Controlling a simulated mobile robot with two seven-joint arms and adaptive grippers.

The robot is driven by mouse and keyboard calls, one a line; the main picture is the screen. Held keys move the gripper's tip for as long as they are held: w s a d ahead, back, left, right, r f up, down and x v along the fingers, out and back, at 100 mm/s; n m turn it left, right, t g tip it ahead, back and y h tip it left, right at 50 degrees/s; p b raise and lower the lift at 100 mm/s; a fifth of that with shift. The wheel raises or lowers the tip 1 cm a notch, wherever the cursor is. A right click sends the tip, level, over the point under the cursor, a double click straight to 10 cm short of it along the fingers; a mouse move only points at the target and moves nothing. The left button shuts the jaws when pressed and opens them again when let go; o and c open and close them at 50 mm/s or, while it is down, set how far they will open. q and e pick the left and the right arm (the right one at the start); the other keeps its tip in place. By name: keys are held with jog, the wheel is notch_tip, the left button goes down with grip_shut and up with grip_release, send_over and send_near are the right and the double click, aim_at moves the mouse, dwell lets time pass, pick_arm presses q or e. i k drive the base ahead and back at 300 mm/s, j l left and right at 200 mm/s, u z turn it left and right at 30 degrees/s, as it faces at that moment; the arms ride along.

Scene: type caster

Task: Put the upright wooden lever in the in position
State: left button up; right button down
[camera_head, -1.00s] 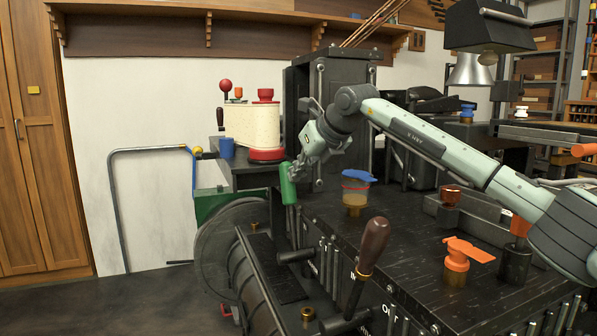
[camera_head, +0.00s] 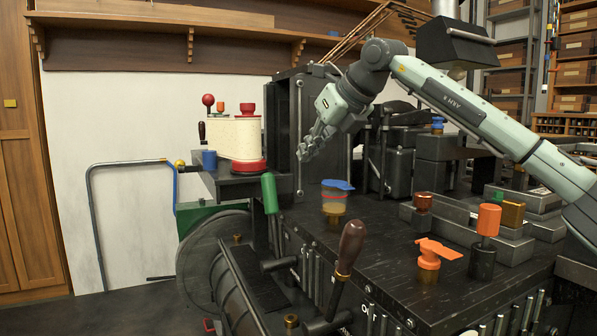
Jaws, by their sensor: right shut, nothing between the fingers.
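The wooden lever (camera_head: 351,249) has a dark brown handle on a metal shaft. It stands at the front of the black machine (camera_head: 380,238), leaning a little right at the top. Lettering shows on the machine's front edge beside the shaft; the lever hides part of it. My right gripper (camera_head: 305,155) is up and behind the lever, above the machine's far left end. It is shut and empty, apart from the lever and from the green handle (camera_head: 269,193). My left gripper is out of view.
A cup with a blue lid (camera_head: 336,198) stands on the machine top. An orange tap-like knob (camera_head: 430,253) and an orange cylinder knob (camera_head: 488,220) stand to the right. A cream drum with red ends (camera_head: 235,140) is behind at left. Space above the lever is clear.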

aim_at(353, 238)
jog(key=k, duration=1)
